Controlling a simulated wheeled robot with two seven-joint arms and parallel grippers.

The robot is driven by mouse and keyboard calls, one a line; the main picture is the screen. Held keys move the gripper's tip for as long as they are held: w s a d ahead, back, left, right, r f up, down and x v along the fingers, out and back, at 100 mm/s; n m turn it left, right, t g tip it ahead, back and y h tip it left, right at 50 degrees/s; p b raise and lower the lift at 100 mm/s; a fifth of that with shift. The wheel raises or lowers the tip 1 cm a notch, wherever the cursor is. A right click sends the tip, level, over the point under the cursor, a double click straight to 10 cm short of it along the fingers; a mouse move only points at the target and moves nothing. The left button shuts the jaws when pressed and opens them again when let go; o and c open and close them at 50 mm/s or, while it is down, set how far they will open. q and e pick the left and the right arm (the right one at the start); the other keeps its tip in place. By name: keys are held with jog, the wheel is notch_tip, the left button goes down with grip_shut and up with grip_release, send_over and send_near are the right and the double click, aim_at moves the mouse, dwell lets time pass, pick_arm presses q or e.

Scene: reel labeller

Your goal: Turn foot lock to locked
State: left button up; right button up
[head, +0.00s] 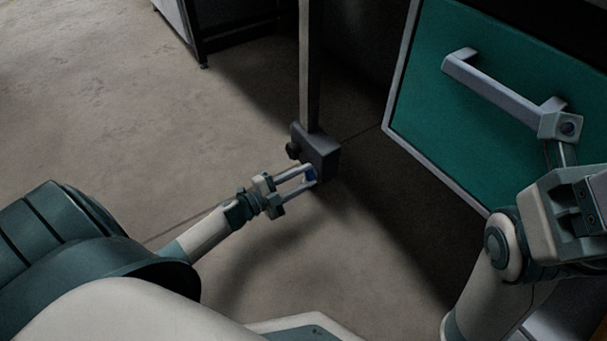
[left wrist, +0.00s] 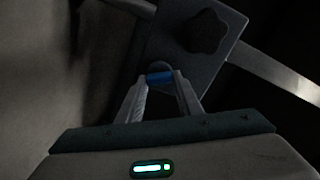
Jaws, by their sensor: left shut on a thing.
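The foot lock is a dark grey block (head: 318,150) at the bottom of an upright metal post, just above the floor. It also shows in the left wrist view (left wrist: 183,58). A black star-shaped knob (left wrist: 205,32) sits on its face. A small blue piece (left wrist: 160,78) stands out from its lower end. My left gripper (head: 310,174) is shut on this blue piece, one finger on each side. In the head view the fingers partly cover the blue piece. My right gripper (head: 563,152) is by the end of the grey handle on the green panel; its fingertips do not show clearly.
The green panel (head: 440,130) with a grey bar handle (head: 500,92) stands at the right. The grey post (head: 310,65) rises from the block. A dark-legged bench or frame (head: 205,45) stands at the back left. Open floor (head: 120,120) lies to the left.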

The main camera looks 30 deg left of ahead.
pick_arm(q)
jog(key=m, duration=0.3)
jog(key=shift+f+m, duration=0.15)
jog(key=shift+m, duration=1.35)
jog(key=o, duration=1)
jog(key=shift+o, duration=0.2)
